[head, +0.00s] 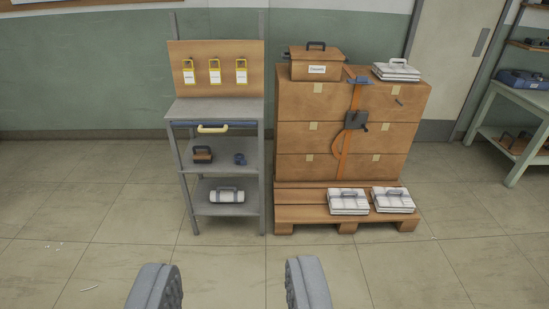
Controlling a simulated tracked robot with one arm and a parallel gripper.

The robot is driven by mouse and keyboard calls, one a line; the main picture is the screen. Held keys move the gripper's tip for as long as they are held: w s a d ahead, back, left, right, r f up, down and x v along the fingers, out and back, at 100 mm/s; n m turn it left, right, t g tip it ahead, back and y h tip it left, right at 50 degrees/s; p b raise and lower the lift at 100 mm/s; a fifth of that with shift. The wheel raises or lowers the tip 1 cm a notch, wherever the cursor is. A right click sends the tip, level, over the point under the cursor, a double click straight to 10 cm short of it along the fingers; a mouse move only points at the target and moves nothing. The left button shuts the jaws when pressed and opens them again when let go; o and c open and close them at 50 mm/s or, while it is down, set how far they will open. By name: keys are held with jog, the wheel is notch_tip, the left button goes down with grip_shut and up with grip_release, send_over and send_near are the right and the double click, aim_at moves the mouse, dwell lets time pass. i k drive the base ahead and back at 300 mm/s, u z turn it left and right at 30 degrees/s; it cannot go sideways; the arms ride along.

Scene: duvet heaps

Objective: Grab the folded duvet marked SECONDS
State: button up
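A second bundle (348,205) and a third bundle (393,204) lie side by side on the front of the wooden pallet (310,213). I cannot read a SECONDS mark on any of them. My gripper (231,285) is open and empty at the bottom of the view, its two grey fingers wide apart. It is well short of the pallet and the bundles.
Strapped cartons (310,135) fill the pallet's back, with a labelled brown box (316,67) on top. A grey shelf unit (213,108) stands left of them, holding a pale roll (227,196). A side table (520,95) is at far right. The tiled floor (400,270) ahead is clear.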

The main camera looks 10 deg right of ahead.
aim_at(349, 201)
jog(key=z, duration=0.2)
jog(key=i, duration=2.6)
jog(key=z, duration=0.4)
jog(key=i, duration=1.15)
jog(key=z, duration=0.2)
